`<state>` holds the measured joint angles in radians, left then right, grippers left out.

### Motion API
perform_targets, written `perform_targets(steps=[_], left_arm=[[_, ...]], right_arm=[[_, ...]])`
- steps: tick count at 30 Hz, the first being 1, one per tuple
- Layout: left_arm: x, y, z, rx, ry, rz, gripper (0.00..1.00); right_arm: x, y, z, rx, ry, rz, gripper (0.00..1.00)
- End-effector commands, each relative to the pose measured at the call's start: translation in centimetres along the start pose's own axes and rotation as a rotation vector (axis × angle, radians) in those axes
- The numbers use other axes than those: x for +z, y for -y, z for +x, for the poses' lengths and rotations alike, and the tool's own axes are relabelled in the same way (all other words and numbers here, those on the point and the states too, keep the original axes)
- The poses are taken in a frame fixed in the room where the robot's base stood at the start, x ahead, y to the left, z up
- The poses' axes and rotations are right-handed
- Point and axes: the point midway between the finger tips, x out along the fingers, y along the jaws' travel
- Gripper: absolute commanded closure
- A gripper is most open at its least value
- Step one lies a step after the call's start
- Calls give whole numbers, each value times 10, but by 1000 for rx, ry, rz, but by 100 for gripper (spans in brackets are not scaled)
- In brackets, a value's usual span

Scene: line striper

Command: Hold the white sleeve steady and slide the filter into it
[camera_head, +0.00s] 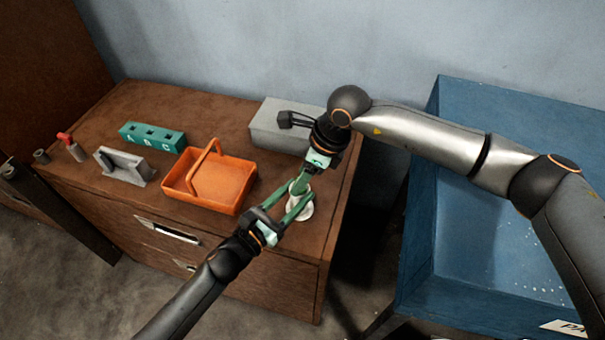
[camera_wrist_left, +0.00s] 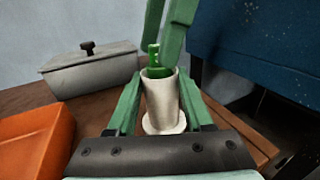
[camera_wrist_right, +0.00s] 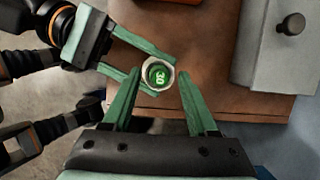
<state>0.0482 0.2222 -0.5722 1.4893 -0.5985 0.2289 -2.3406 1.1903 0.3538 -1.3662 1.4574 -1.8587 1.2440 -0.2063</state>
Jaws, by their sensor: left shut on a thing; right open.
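The white sleeve (camera_head: 305,212) stands upright on a round foot near the cabinet's right front corner. My left gripper (camera_head: 287,203) is shut on it, one finger on each side, as the left wrist view shows around the sleeve (camera_wrist_left: 161,102). The green filter (camera_wrist_left: 154,62) sits in the sleeve's mouth, with its narrow top sticking up above the rim. From above, its green face marked 30 (camera_wrist_right: 158,75) lies inside the white rim. My right gripper (camera_head: 301,184) is open just above the sleeve, its fingers apart on either side of the mouth.
An orange basket (camera_head: 176,186) stands left of the sleeve and a grey lidded box (camera_head: 278,127) behind it. A teal block with lettered slots (camera_head: 152,138), a grey stand (camera_head: 124,167) and a red-topped piece (camera_head: 71,147) are farther left. A blue table (camera_head: 500,200) is at right.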

Motion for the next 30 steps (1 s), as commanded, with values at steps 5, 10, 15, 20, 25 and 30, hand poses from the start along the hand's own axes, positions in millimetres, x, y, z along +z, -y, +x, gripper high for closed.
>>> perform_targets(steps=[5,10,15,20,25,30], left_arm=[[0,0,0,0,-1,0,100],[0,0,0,0,-1,0,100],[0,0,0,0,-1,0,100],[0,0,0,0,-1,0,100],[0,0,0,0,-1,0,100],[0,0,0,0,-1,0,100]], right_arm=[[0,0,0,0,0,0,22],[0,0,0,0,0,0,22],[0,0,-5,-1,1,-1,22],[0,1,-16,-1,0,0,22],[0,1,-28,-2,1,0,22],[0,1,-40,-1,1,1,22]])
